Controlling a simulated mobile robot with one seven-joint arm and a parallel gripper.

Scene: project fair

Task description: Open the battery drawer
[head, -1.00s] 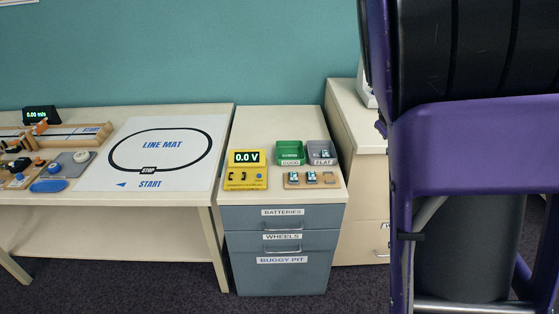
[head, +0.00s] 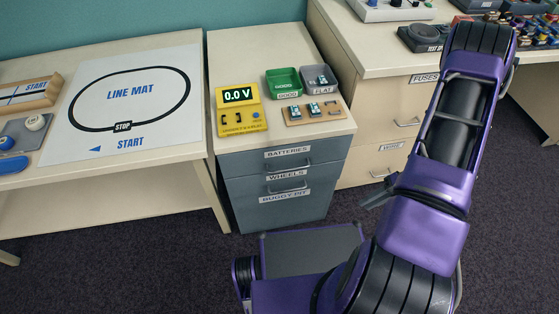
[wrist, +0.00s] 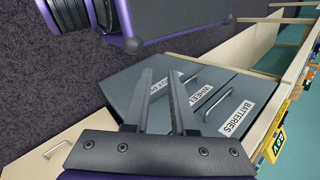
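The battery drawer (head: 250,163) is the top drawer of the grey-blue cabinet in the head view, labelled BATTERIES, and looks shut. Its bar handle (head: 289,164) sits below the label. In the wrist view the BATTERIES label (wrist: 237,118) and the drawer's handle (wrist: 220,101) show at right, turned sideways. My gripper (head: 372,200) is right of the cabinet in the head view, partly hidden by my arm. In the wrist view my gripper (wrist: 160,74) has its two fingers apart with nothing held between them. It is apart from the battery drawer's handle.
Below are the WHEELS drawer (head: 256,187) and the BUGGY PIT front (head: 262,212). On the cabinet top stand a yellow voltage meter (head: 240,110), a green GOOD tray (head: 283,82) and a grey FLAT tray (head: 317,78). Beige drawers (head: 389,100) stand close at right.

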